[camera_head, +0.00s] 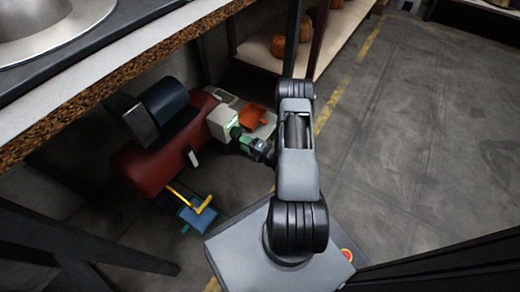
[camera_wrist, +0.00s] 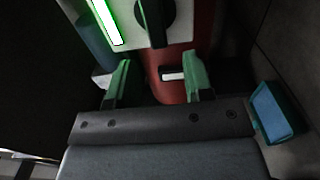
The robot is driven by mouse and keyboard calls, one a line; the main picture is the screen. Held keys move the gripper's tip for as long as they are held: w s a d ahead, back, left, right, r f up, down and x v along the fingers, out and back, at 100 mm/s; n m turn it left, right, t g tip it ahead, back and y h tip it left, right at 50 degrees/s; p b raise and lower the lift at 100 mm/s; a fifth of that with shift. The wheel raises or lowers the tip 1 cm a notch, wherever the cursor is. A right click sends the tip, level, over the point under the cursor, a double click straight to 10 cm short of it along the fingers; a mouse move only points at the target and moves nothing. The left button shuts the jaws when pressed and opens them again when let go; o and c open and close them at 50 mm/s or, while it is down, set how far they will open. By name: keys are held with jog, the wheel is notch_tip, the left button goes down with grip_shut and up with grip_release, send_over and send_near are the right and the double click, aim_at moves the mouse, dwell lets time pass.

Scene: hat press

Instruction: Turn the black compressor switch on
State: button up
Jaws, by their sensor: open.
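The red compressor (camera_head: 135,165) lies on the floor under the workbench, with a dark blue motor on top. A pale control box (camera_head: 222,124) is at its right end, with a lit green strip that also shows in the wrist view (camera_wrist: 105,20). The black switch (camera_wrist: 154,22) is on the box face in the wrist view; its long grip runs roughly up and down, and its top is cut off. My gripper (camera_head: 246,142) is close in front of the box. In the wrist view its green fingers (camera_wrist: 158,68) are open and empty, with the switch ahead between them.
A blue dustpan-like object (camera_head: 195,216) with a yellow handle lies on the floor, its blue part also at right in the wrist view (camera_wrist: 276,110). An orange scoop-like item (camera_head: 255,117) is beside the box. The workbench (camera_head: 110,75) overhangs the compressor. Open floor lies right.

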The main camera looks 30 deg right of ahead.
jog(key=p+v, duration=0.2)
jog(key=v, duration=0.7)
jog(key=shift+s, duration=0.2)
